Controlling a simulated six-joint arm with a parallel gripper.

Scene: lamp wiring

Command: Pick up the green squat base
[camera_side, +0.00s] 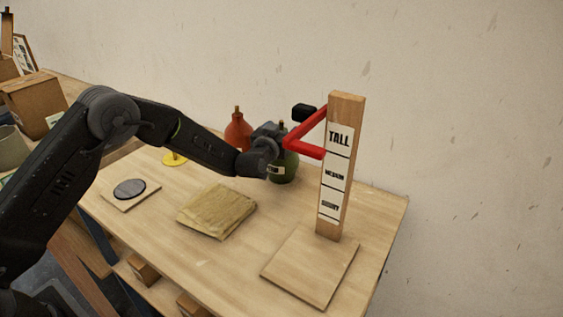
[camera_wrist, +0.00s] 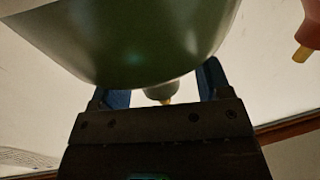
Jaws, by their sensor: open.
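The green base (camera_side: 284,170) stands upright on the table, rounded and labelled, with a narrow dark neck. My gripper (camera_side: 305,132) is at its upper part, in front of it in the side view, and covers some of it. In the wrist view the green body (camera_wrist: 140,40) fills the top, inverted and very close. Its neck with a yellowish tip (camera_wrist: 163,95) shows between the two parted fingers of my gripper (camera_wrist: 164,85). I cannot tell whether the fingers touch the base.
A wooden gauge post (camera_side: 335,165) with labels stands close right, on a square board (camera_side: 311,267). An orange base (camera_side: 238,132) stands behind left; it also shows in the wrist view (camera_wrist: 310,25). A folded cloth (camera_side: 216,210), dark disc (camera_side: 130,189) and yellow piece (camera_side: 174,159) lie left.

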